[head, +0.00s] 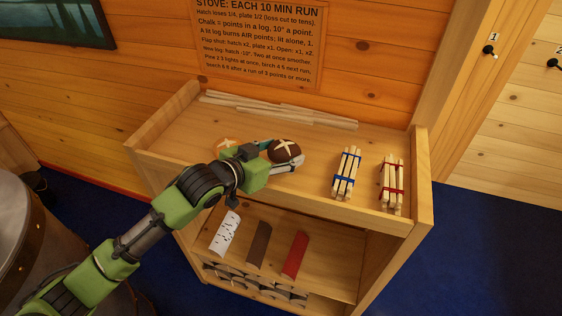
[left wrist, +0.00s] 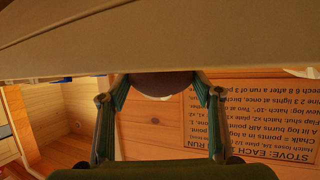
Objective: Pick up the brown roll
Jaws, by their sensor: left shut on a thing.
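The dark brown roll (head: 284,149) has a pale cross on top and is at the middle of the wooden unit's top shelf in the head view. My left gripper (head: 285,157) reaches in from the left and is shut on it, one finger on its near side. In the left wrist view the brown roll (left wrist: 156,85) shows between the two fingertips (left wrist: 160,92), partly hidden by a pale board edge. Whether the roll still touches the shelf I cannot tell. My right gripper is in neither view.
A lighter tan roll (head: 227,143) lies left, partly behind my arm. Thin pale sticks (head: 280,110) lie along the back. The shelf unit (head: 424,175) has raised sides; logs lie below.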

